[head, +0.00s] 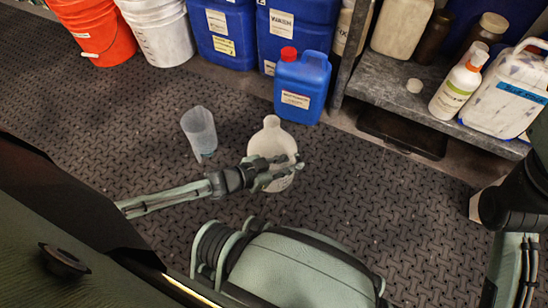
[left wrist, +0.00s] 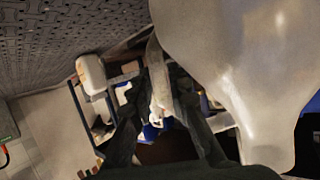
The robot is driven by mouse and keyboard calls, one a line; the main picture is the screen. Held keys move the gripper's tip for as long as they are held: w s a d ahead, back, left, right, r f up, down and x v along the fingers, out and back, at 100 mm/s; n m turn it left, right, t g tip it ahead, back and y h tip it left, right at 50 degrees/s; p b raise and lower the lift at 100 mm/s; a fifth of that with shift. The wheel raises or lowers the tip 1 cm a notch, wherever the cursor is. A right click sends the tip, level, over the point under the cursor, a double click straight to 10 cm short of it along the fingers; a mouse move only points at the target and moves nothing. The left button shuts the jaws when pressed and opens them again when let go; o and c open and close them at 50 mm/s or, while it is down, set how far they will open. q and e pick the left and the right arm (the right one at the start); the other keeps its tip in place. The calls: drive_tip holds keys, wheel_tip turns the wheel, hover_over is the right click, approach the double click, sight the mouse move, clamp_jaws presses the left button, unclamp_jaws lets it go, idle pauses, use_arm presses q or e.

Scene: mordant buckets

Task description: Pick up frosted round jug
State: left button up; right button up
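The frosted round jug (head: 271,140) is a pale, rounded bottle with a narrow neck, standing upright on the dark patterned floor in the middle of the head view. My left gripper (head: 282,171) reaches in from the left, low against the near side of the jug. Its fingers look spread, with pale jug surface showing between them; contact is not clear. In the left wrist view the jug (left wrist: 235,60) is large at the upper right, and the dark fingers (left wrist: 160,125) are apart. My right arm shows at the right edge of the head view, but its gripper does not.
A clear beaker (head: 199,131) stands left of the jug. A blue jug with a red cap (head: 302,88) stands close behind. Buckets and blue drums line the back. A low grey shelf (head: 400,92) with bottles is at the right. Floor right of the jug is clear.

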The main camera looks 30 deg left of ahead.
use_arm(q)
clamp_jaws()
drive_tip(key=shift+r, duration=0.25)
